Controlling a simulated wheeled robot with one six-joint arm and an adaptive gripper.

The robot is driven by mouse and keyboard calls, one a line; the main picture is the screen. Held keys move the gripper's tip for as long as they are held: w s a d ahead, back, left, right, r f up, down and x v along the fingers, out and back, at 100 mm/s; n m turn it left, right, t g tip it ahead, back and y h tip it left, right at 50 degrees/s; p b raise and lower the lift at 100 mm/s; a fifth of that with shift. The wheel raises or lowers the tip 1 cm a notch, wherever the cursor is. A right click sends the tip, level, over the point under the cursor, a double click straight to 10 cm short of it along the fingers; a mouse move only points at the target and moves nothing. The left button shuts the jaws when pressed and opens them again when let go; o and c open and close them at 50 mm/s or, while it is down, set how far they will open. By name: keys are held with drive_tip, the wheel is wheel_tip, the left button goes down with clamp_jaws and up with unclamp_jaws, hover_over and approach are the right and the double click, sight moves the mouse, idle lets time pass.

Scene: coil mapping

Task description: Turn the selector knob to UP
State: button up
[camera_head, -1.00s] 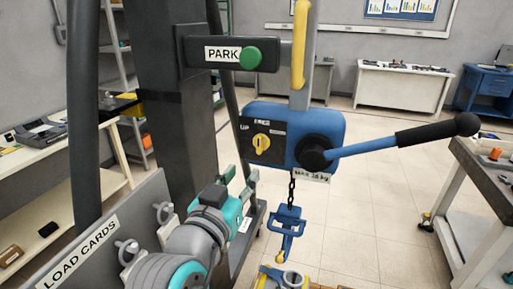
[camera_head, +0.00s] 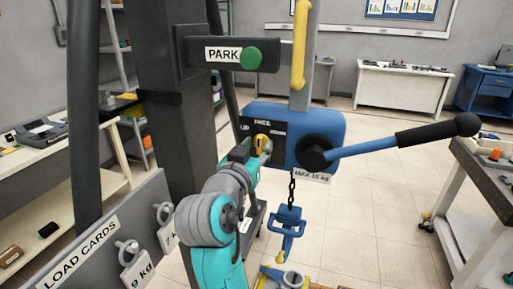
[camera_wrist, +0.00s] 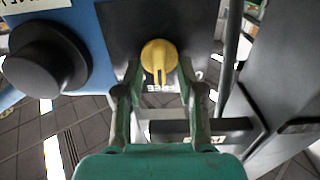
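The yellow selector knob (camera_head: 261,143) sits on a dark plate on the blue hoist box (camera_head: 331,125). In the head view, UP is printed to the left of FREE above it, and my gripper partly hides the knob. In the wrist view, which is upside down, the knob (camera_wrist: 159,57) has its narrow end toward the FREE label. My gripper (camera_wrist: 161,70) is open. Its two fingertips stand on either side of the knob, with gaps showing; I see no clear contact. In the head view my gripper (camera_head: 257,153) is just below and in front of the knob.
A blue lever with a black grip (camera_head: 427,131) sticks out right from a black hub (camera_wrist: 46,60). A PARK bracket with a green button (camera_head: 249,57) is above. A chain with a blue hook (camera_head: 286,224) hangs below. The load cards board (camera_head: 95,240) stands at lower left.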

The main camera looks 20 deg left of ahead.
drive_tip(key=shift+w, duration=0.1)
clamp_jaws()
drive_tip(key=shift+n, duration=0.4)
drive_tip(key=n, duration=0.3)
drive_tip(key=shift+a, duration=0.1)
drive_tip(key=shift+f+n, duration=0.1)
drive_tip(key=shift+n, duration=2)
unclamp_jaws()
